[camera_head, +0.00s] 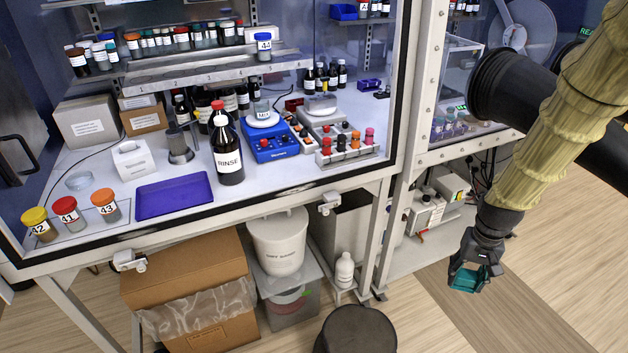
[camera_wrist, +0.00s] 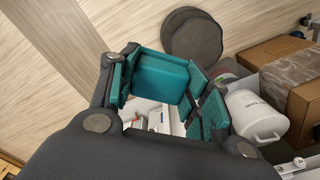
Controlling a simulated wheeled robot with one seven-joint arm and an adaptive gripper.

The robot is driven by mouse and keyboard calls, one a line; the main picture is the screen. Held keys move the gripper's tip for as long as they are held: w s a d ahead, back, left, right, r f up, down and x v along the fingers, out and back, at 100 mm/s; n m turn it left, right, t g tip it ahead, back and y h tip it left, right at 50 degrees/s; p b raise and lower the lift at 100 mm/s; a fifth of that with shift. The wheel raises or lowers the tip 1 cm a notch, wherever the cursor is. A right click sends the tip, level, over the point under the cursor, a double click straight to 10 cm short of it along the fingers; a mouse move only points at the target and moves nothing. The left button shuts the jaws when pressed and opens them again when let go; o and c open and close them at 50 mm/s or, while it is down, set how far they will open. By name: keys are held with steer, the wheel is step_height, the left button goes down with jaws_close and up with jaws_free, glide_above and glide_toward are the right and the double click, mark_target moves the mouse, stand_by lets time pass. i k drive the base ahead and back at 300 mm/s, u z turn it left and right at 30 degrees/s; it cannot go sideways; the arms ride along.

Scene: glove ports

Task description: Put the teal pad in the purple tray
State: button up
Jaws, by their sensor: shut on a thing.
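The purple tray (camera_head: 173,196) lies flat on the bench inside the cabinet, near its front edge, and looks empty. My gripper (camera_head: 476,272) is outside the cabinet, low and to the right, over the wooden floor. It is shut on the teal pad (camera_head: 467,280). In the wrist view the teal pad (camera_wrist: 160,76) sits between the fingers of my gripper (camera_wrist: 168,88), whose inner faces are also teal. The fingers hide part of the pad in the camera_head view. The tray is not visible in the wrist view.
Jars with yellow, red and orange (camera_head: 105,205) lids stand left of the tray. A tall RINSE bottle (camera_head: 228,155) stands at its right. The cabinet's front frame (camera_head: 300,190) and a post (camera_head: 412,110) lie between my gripper and the tray. A cardboard box (camera_head: 190,290) stands below.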

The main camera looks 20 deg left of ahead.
mark_target(175, 199)
steer(key=z, duration=0.3)
steer(key=k, duration=1.1)
steer(key=u, duration=1.7)
steer(key=i, duration=0.9)
